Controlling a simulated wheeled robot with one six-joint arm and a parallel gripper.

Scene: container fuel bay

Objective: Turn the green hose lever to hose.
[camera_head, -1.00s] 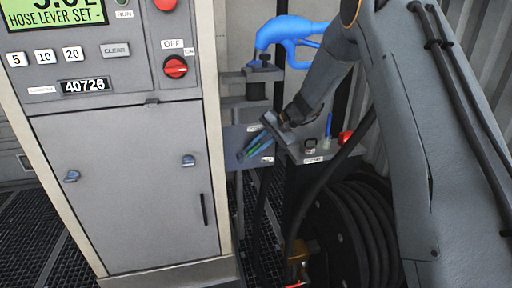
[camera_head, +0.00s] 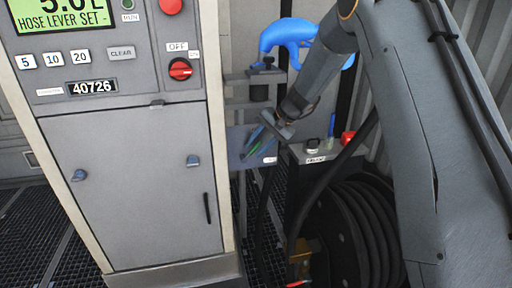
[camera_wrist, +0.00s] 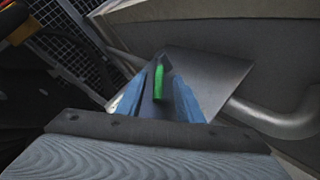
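The green hose lever (camera_wrist: 158,82) stands out from a grey plate (camera_wrist: 215,75) in the wrist view. My gripper (camera_wrist: 160,78) has its two blue fingers on either side of the lever, with a gap showing on both sides, so it looks open. In the head view my gripper (camera_head: 253,139) is at the plate right of the pump cabinet, and a bit of the green lever (camera_head: 254,148) shows by the fingers. Small white labels (camera_head: 269,160) sit on the plate. Contact with the lever cannot be made out.
The pump cabinet (camera_head: 130,190) stands at left; its display (camera_head: 65,14) reads "HOSE LEVER SET -". A blue nozzle (camera_head: 288,34) hangs above and behind my arm. A black hose reel (camera_head: 345,235) and a small box with a red knob (camera_head: 347,137) are close at right.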

